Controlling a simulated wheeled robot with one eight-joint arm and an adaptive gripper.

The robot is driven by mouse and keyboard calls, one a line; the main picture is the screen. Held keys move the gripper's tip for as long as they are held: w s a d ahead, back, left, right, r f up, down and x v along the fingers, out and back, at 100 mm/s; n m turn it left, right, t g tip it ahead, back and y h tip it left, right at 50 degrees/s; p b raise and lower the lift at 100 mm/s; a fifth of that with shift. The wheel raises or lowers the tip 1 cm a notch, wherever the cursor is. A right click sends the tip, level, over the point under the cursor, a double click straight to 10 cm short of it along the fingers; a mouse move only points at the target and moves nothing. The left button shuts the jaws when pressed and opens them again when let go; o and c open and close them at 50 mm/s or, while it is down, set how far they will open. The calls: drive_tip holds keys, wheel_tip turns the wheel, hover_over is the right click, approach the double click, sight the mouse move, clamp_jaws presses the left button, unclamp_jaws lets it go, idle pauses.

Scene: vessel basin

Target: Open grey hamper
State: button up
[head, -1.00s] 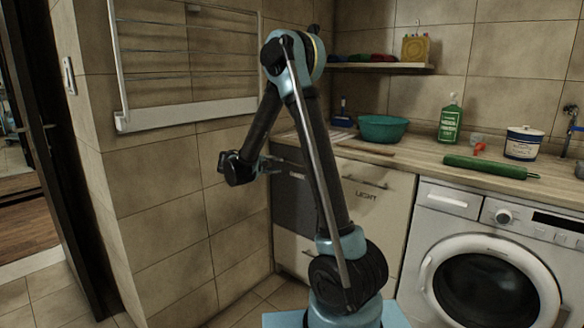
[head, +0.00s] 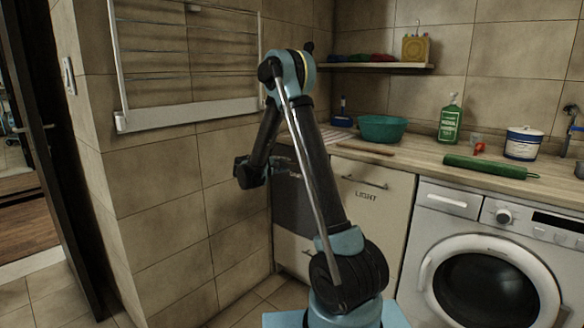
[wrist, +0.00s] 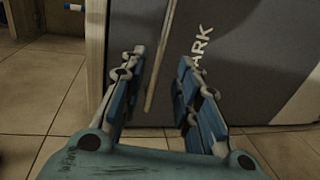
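The grey hamper (head: 290,213) is a dark grey front marked DARK at the left end of the counter, partly hidden behind my arm in the head view. It looks closed. In the wrist view its dark front (wrist: 238,48) fills the upper right, and its long thin bar handle (wrist: 161,55) runs between my fingers. My gripper (wrist: 160,62) is open, with one finger on each side of the bar; neither clearly touches it. In the head view my gripper (head: 277,165) is at the hamper's upper front, its fingertips hard to make out.
A light hamper front (head: 368,212) marked LIGHT stands right of the grey one, then a washing machine (head: 485,255). The counter (head: 410,157) above holds a teal bowl (head: 383,129) and a green bottle (head: 449,122). A tiled wall (head: 155,190) stands close on the left.

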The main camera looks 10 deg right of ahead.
drive_tip(key=x, duration=0.7)
clamp_jaws()
